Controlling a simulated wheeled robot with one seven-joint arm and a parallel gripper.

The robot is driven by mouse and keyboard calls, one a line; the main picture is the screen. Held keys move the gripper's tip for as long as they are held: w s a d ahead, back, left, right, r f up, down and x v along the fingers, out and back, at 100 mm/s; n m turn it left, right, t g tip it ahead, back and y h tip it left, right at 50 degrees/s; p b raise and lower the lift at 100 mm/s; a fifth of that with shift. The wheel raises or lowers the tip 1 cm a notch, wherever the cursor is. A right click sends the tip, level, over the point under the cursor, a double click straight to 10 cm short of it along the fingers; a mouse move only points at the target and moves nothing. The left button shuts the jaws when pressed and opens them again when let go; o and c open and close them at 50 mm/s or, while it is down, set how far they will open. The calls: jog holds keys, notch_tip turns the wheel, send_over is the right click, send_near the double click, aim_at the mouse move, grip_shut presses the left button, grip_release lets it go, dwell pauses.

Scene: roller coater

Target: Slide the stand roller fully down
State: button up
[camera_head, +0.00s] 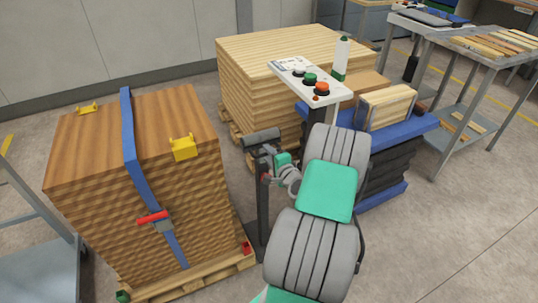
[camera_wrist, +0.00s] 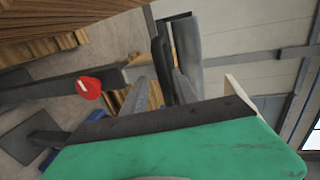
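The stand roller is a dark grey cylinder (camera_head: 262,139) on top of a black upright post (camera_head: 263,215), left of my arm in the head view. The post stands close to the strapped wood stack. In the wrist view the roller (camera_wrist: 186,45) lies just beyond my fingers, and a red knob (camera_wrist: 89,87) sits on the post. My gripper (camera_head: 266,152) is right at the roller, at its underside or near side. In the wrist view my gripper (camera_wrist: 160,88) shows grey fingers with a gap between them. I cannot tell whether they touch the roller or its bracket.
The wood stack (camera_head: 190,235) with a blue strap stands left of the post on a pallet. A control panel (camera_head: 305,80) with buttons stands behind my arm. A larger board stack (camera_head: 255,85) is behind it. Open floor (camera_head: 445,240) lies on the right.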

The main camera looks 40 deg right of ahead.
jog(key=shift+r, duration=0.1)
jog(key=v, duration=0.7)
jog(key=shift+s+a, duration=0.2)
jog(key=shift+s, duration=0.15)
